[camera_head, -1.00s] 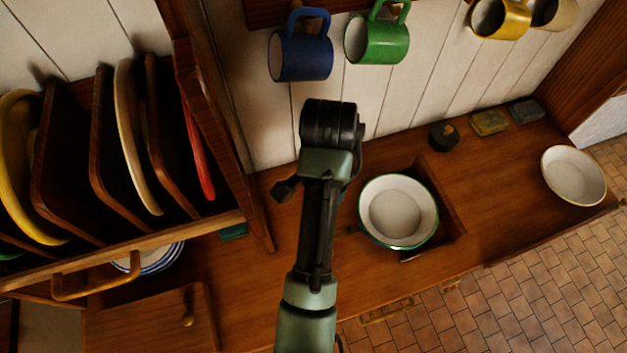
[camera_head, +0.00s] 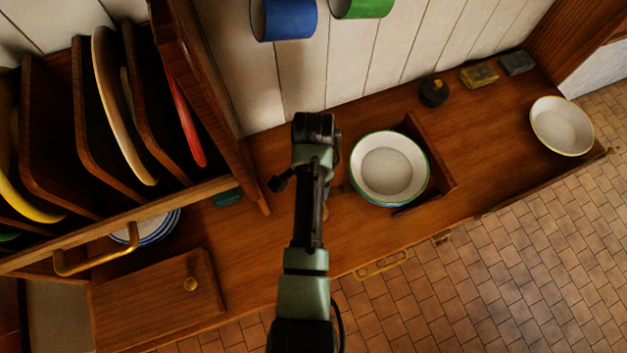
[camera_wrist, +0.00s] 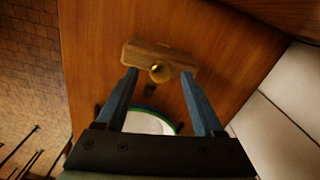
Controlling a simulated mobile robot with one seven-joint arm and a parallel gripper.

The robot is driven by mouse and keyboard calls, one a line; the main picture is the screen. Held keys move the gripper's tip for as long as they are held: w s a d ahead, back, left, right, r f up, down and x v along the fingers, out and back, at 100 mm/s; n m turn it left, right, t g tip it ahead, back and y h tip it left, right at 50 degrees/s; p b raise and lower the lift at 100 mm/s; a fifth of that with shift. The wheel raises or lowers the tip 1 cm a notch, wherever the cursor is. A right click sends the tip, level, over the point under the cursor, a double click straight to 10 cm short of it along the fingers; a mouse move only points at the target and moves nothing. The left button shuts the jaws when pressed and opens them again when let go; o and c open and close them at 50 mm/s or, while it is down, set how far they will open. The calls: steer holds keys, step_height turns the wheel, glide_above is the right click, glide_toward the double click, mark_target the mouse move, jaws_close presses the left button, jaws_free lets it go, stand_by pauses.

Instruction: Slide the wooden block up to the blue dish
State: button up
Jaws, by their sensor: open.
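In the wrist view the wooden block (camera_wrist: 172,57), a pale bar with a round brass knob, lies on the counter just beyond my fingertips. My gripper (camera_wrist: 159,73) is open, with one blue finger toward each end of the block and nothing held. In the head view my arm hides the gripper and most or all of the block. A white dish with a green and bluish rim (camera_head: 388,165) sits right of my arm; part of it shows between my fingers in the wrist view (camera_wrist: 149,122). A blue-ringed white dish (camera_head: 160,228) is partly hidden under the rack.
A plate rack (camera_head: 140,215) stands at left above a knobbed wooden lid (camera_head: 150,300). A raised wooden edge (camera_head: 432,155) borders the green-rimmed dish. A cream bowl (camera_head: 561,126) is far right. Blue (camera_head: 284,18) and green (camera_head: 360,6) mugs hang above. The counter at right has clear wood.

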steer(key=shift+w+f, duration=0.1)
steer(key=shift+f, duration=0.4)
jaws_close()
stand_by(1.2)
